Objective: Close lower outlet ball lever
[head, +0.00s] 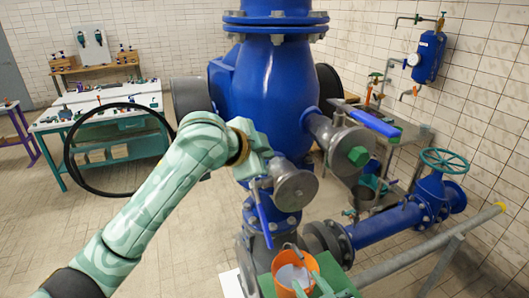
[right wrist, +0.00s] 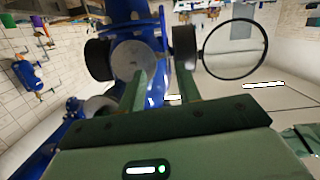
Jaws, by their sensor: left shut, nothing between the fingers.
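A long blue lever (head: 262,215) hangs down steeply beside a grey flanged outlet (head: 297,188) on the front of the big blue pump body. It is the lower of two blue levers. My left gripper (head: 264,182) is shut and empty, just above this lever and left of the flange; whether it touches the lever I cannot tell.
An orange bucket (head: 293,277) stands low by my right gripper. A blue pipe (head: 385,225) with a green handwheel (head: 443,160) and a grey rail (head: 415,257) lie at right. A black ring (head: 72,172) and a workbench (head: 100,120) are at left.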

